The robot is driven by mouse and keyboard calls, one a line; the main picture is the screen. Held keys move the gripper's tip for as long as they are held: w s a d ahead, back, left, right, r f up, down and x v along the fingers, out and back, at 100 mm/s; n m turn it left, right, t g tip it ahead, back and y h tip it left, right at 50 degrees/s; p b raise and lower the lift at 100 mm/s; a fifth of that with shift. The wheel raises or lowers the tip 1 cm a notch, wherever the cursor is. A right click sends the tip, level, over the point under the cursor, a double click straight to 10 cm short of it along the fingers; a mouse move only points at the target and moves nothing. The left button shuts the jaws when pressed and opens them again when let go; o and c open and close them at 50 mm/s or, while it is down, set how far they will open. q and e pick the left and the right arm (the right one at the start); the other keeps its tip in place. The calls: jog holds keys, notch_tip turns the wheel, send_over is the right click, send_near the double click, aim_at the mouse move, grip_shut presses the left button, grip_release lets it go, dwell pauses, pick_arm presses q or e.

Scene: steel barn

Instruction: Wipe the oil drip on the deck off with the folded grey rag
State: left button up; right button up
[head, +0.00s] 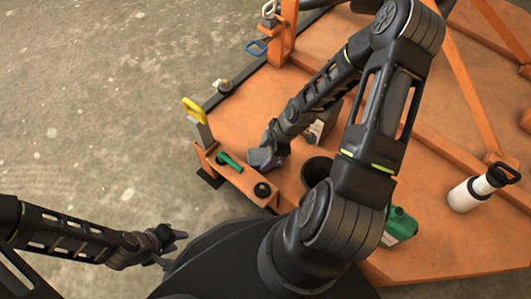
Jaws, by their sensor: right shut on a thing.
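My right gripper (268,156) is low over the orange deck (232,115), near its front-left corner. It is shut on the folded grey rag (259,158), which shows as a small grey block at the fingertips. I cannot tell whether the rag touches the deck. I cannot make out the oil drip; my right arm covers part of the deck. My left gripper (174,247) is out to the lower left, over the concrete floor and away from the deck. Its fingers look apart and empty.
A raised orange ledge holds a green-handled item (230,162) and a black knob (262,190). A yellow-handled post (195,115) stands at the corner. A dark bucket (318,171), a green container (401,226) and a white canister (468,194) stand on the deck. An orange rail crosses the right side.

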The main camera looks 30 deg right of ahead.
jog(key=shift+s+a+r+p, duration=0.15)
jog(key=shift+a+r+p, duration=0.1)
jog(key=shift+p, duration=0.1)
jog(key=shift+w+d, duration=0.3)
jog(key=shift+d, duration=0.55)
jog(key=shift+d+f, duration=0.1)
jog(key=shift+d, duration=0.35)
jog(key=shift+w+d+f+p, duration=0.1)
jog(key=shift+w+d+p, duration=0.2)
jog(key=shift+d, duration=0.7)
jog(key=shift+w+d+f+p, duration=0.1)
jog(key=shift+w+d+p, duration=0.2)
jog(key=shift+d, duration=0.7)
jog(key=shift+r, duration=0.15)
notch_tip(320, 180, up, 6)
jog(key=p, duration=0.5)
